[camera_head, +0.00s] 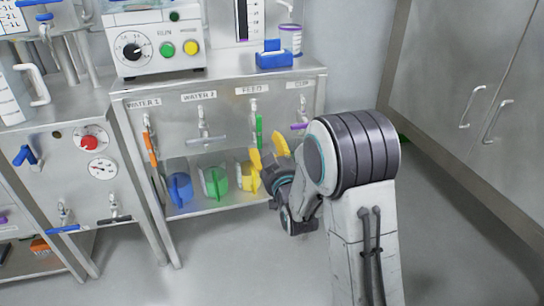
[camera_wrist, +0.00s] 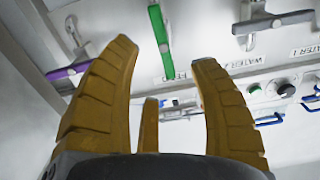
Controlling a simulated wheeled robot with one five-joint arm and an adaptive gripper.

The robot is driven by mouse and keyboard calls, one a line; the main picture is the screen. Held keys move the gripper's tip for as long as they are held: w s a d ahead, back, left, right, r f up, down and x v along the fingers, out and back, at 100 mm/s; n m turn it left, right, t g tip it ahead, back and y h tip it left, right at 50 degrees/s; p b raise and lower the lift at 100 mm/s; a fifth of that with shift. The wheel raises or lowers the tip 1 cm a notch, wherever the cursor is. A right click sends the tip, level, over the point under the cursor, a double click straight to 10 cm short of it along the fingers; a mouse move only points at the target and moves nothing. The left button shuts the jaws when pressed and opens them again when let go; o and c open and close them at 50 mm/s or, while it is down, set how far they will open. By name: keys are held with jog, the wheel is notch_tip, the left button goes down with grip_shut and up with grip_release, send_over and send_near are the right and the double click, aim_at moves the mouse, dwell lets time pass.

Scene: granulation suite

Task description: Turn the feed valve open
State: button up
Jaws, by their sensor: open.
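The feed valve has a green lever handle (camera_head: 259,131) that hangs vertically under the FEED label on the steel cabinet front. It also shows in the wrist view as a green bar (camera_wrist: 160,42), upright and slightly tilted, lying between the fingertips in the picture. My gripper (camera_head: 267,149) has yellow fingers, spread apart and empty, just below and right of the green handle in the head view. In the wrist view my gripper (camera_wrist: 165,52) shows its open fingers toward the panel. I cannot tell whether any finger touches the handle.
Beside it are a purple CIP handle (camera_head: 300,126), a grey WATER 2 handle (camera_head: 207,140) and an orange WATER 1 handle (camera_head: 150,150). Blue (camera_head: 180,188), green (camera_head: 215,181) and yellow (camera_head: 247,177) jugs stand on the shelf below.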

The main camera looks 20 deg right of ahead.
jog(key=shift+s, duration=1.55)
jog(key=shift+r, duration=0.1)
